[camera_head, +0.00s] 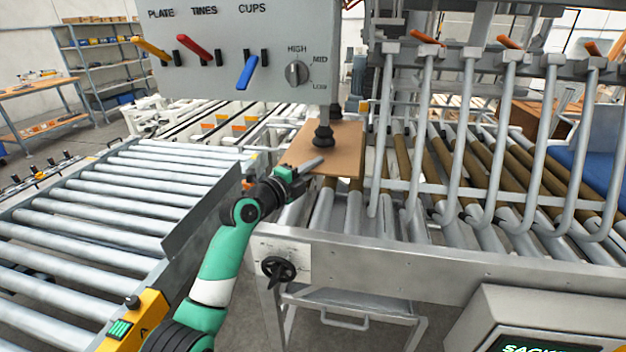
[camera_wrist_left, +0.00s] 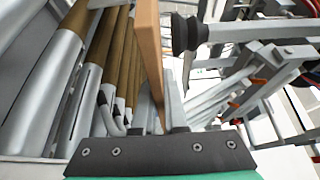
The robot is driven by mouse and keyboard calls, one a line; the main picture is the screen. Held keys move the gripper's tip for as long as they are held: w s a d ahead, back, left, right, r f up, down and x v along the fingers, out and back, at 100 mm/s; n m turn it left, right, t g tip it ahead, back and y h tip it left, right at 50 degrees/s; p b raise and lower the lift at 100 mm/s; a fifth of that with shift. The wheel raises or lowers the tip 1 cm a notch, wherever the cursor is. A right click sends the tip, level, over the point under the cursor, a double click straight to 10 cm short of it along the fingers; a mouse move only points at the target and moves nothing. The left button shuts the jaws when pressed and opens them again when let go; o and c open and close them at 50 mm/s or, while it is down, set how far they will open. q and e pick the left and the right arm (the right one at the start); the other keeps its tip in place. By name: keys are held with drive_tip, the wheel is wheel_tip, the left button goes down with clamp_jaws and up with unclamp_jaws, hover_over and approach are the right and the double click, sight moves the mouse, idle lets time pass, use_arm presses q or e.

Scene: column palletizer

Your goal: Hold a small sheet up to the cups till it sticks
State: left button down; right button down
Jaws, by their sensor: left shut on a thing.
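A thin brown sheet (camera_head: 345,138) is held out roughly level below the dark suction cups (camera_head: 323,136) in the head view. My left gripper (camera_head: 308,168) is shut on the sheet's near edge. In the left wrist view the sheet (camera_wrist_left: 149,50) shows nearly edge-on, rising from between the fingers (camera_wrist_left: 163,122). One cup (camera_wrist_left: 186,34) there faces the sheet with a narrow gap visible between them. The blue CUPS lever (camera_head: 247,73) is on the grey panel above. My right gripper is in neither view.
The red TINES lever (camera_head: 194,49), yellow PLATE lever (camera_head: 152,49) and height knob (camera_head: 297,73) are on the panel. Bent metal tines (camera_head: 413,150) stand close right of the sheet. A roller conveyor (camera_head: 80,228) runs at left; a steel rail (camera_head: 450,268) lies in front.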

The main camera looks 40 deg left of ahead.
use_arm(q)
drive_tip(key=shift+w+a+r+b, duration=0.1)
drive_tip(key=shift+w+a+b, duration=0.1)
drive_tip(key=shift+w+b, duration=0.1)
drive_tip(key=shift+r+p, duration=0.5)
drive_tip(key=shift+r, duration=0.3)
idle(0.8)
drive_tip(key=c, duration=0.9)
unclamp_jaws()
drive_tip(key=shift+f, duration=0.1)
drive_tip(key=s+p, duration=0.1)
drive_tip(key=s, duration=0.3)
drive_tip(key=s+p, duration=0.2)
drive_tip(key=s, duration=0.2)
drive_tip(key=s+d+p, duration=0.1)
drive_tip(key=s+p, duration=0.1)
drive_tip(key=s, duration=0.1)
drive_tip(key=shift+s, duration=0.4)
